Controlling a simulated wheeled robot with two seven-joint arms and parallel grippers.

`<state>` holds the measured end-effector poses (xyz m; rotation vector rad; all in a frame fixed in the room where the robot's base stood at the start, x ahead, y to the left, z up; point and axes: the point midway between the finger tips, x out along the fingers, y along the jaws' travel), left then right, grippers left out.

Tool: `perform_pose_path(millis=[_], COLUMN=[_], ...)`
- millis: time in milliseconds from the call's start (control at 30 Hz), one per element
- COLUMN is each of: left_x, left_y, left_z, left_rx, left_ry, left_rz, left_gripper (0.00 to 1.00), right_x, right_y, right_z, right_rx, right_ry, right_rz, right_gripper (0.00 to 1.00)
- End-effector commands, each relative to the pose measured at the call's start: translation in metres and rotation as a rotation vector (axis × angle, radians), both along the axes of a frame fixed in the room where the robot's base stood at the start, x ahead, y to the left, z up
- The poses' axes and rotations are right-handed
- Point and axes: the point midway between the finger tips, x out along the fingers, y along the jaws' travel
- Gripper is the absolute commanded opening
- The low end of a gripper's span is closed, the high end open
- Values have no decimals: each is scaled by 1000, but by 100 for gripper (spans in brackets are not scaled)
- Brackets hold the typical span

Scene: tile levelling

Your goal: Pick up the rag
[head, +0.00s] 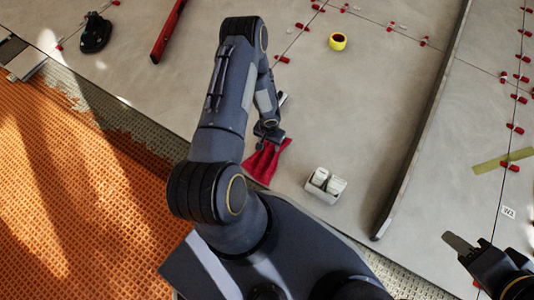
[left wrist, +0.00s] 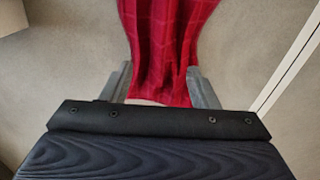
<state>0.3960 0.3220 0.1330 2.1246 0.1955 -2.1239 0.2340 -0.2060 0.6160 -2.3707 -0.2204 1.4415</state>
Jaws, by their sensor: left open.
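The red rag (head: 264,165) lies on the grey tiled floor, just beyond my body in the head view. My left gripper (head: 268,136) is above its upper end and covers part of it. In the left wrist view the rag (left wrist: 167,45) runs up from between the two fingers of my left gripper (left wrist: 160,82), which stand apart on either side of it. I cannot tell whether the fingers touch the cloth. My right gripper (head: 470,252) shows at the lower right, far from the rag; its finger opening is unclear.
A small white box with two compartments (head: 323,187) sits right of the rag. A long dark bar (head: 425,120) lies further right. A yellow tape roll (head: 338,41), a red bar (head: 168,32) and a black tool (head: 95,33) lie further off. Orange matting (head: 60,180) covers the left.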

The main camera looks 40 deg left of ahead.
Motion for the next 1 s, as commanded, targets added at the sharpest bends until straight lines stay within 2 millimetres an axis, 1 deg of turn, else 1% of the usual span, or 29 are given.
perform_pose_path(millis=[33, 200, 300, 433, 667, 1000], left_x=[-1, -4, -4, -4, -4, -4], left_y=[1, 7, 7, 7, 7, 7], left_z=[-9, -35, -47, -55, -54, -54], left_rx=[0, 1, 0, 0, 1, 1], left_ry=[1, 2, 1, 0, 0, 0], left_rz=[2, 3, 1, 1, 0, 0], left_gripper=[55, 55, 55, 55, 55, 10], right_x=[0, 0, 0, 0, 0, 0], right_y=[0, 0, 0, 0, 0, 0], right_z=[-6, -23, -29, -32, -31, -31], right_rx=[0, 0, 0, 0, 0, 0], right_ry=[0, 0, 0, 0, 0, 0], right_rz=[0, 0, 0, 0, 0, 0], right_gripper=[36, 36, 36, 36, 36, 36])
